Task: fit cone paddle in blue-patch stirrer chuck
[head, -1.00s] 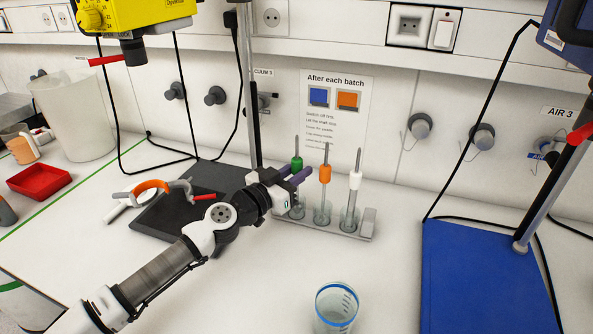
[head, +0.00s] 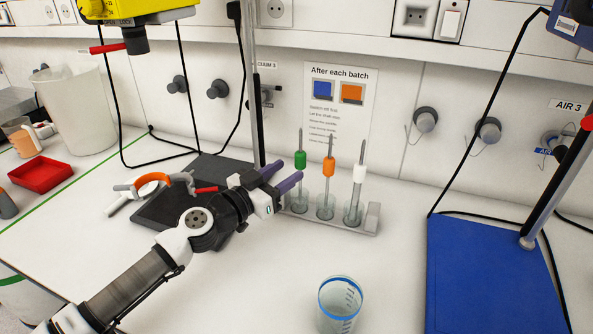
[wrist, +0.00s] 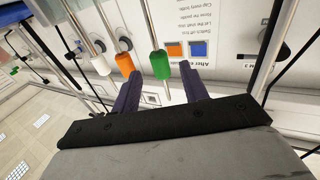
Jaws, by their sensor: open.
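Three paddles with upright shafts stand in a rack (head: 338,222): one with a green collar (head: 300,160), one orange (head: 329,167), one white (head: 360,174). Their lower ends sit in clear tubes, so I cannot tell which is the cone. My gripper (head: 282,174) is open and empty, just left of the green-collared paddle. In the wrist view the green collar (wrist: 161,64) shows between the fingertips, apparently beyond them. A yellow stirrer (head: 135,8) with a dark chuck (head: 135,40) hangs at upper left. A blue stirrer (head: 568,35) is cut off at upper right. No blue patch is clear on either.
A clear beaker (head: 340,302) stands in front of the rack. A blue stand base (head: 490,275) lies right, a dark one (head: 170,212) behind my arm. A notice (head: 340,105) hangs behind the rack.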

